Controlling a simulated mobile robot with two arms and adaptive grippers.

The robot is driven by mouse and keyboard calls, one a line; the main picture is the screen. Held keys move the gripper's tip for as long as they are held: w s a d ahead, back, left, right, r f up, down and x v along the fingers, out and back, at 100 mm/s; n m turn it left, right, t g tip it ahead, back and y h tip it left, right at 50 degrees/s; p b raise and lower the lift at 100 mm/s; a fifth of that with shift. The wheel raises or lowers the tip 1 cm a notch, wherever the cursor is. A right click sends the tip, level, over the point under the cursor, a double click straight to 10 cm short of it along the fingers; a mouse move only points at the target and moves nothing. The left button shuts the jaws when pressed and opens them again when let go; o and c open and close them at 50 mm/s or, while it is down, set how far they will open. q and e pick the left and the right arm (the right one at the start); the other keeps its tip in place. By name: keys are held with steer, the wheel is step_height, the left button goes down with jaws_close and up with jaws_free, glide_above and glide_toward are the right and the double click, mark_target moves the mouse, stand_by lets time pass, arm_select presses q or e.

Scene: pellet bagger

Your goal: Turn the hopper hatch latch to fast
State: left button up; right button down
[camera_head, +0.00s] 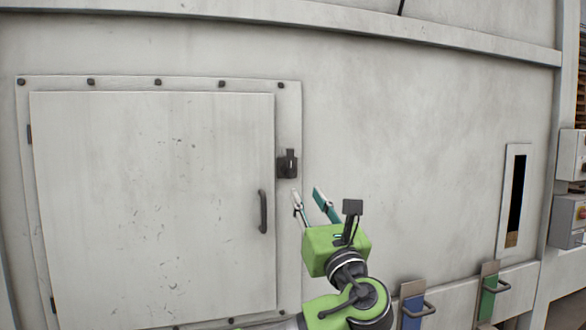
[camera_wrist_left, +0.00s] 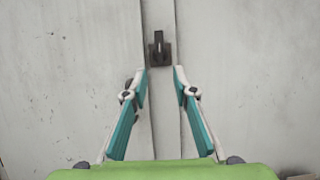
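The hopper hatch (camera_head: 150,200) is a pale grey door, closed in its bolted frame, with a dark vertical handle (camera_head: 263,211) near its right edge. The dark latch (camera_head: 287,164) sits on the frame just right of the door; its short lever points up. The latch also shows in the left wrist view (camera_wrist_left: 160,50), straight ahead beyond the fingertips. My left gripper (camera_head: 307,191) is open and empty, below and slightly right of the latch, not touching it. In the left wrist view its two teal-padded fingers (camera_wrist_left: 160,70) are spread apart. My right gripper is not seen.
A blue slide plate (camera_head: 412,308) and a green one (camera_head: 488,290), each with a handle, stand low at the right. A narrow dark sight slot (camera_head: 516,198) and grey control boxes (camera_head: 570,218) are farther right. The wall right of the latch is clear.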

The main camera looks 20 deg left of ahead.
mark_target(291, 168)
arm_select(q)
steer(key=p+x, duration=0.4)
steer(key=x, duration=0.6)
steer(key=shift+w+a+r+p, duration=0.1)
steer(key=shift+a+r+p, duration=0.1)
steer(key=shift+p, duration=0.15)
steer(key=shift+w+a+r, duration=0.1)
steer(key=shift+w+a, duration=0.2)
steer(key=shift+w, duration=0.3)
steer(key=shift+c, duration=0.4)
jaws_close()
